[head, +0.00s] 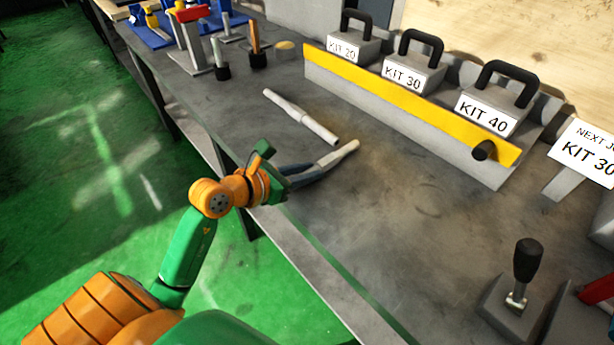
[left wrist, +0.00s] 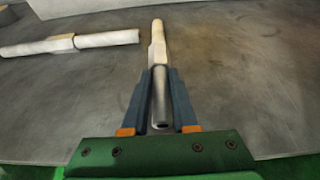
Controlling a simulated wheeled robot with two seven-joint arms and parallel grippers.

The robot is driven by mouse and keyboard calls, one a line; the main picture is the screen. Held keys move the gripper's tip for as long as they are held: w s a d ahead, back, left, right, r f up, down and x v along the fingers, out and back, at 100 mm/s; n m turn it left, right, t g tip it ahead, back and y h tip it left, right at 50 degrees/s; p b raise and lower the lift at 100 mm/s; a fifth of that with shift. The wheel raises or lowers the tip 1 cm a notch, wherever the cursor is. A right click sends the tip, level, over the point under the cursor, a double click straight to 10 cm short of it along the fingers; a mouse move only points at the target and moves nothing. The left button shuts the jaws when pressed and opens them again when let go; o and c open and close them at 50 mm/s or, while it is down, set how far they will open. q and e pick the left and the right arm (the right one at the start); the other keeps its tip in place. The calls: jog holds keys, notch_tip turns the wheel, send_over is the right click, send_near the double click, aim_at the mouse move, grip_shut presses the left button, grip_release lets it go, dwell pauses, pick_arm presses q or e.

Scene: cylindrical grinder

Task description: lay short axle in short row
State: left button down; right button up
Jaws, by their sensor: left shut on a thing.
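My left gripper (head: 312,174) is over the front part of the grey bench, shut on a pale metal axle (head: 343,153). In the left wrist view the held axle (left wrist: 158,50) runs lengthwise between the blue fingers (left wrist: 160,76), pointing away from the palm. Its thicker collar shows just beyond the fingertips. A second stepped axle (head: 300,114) lies apart on the bench, behind and left of the held one; it also shows in the left wrist view (left wrist: 70,43). I cannot tell which axle is the short one. No row is clearly identifiable. My right gripper is not in view.
A yellow-faced ledge (head: 400,98) with blocks labelled KIT 20, KIT 30 and KIT 40 lines the back. A sign (head: 585,153) reads KIT 30. A black-knobbed lever (head: 527,265) stands front right. Stands and blue holders (head: 150,32) fill the far left.

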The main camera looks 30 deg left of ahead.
pick_arm(q)
jog(key=shift+s+d+f, duration=0.1)
jog(key=shift+f, duration=0.15)
jog(key=c, duration=0.5)
grip_release()
jog(key=shift+f, duration=0.1)
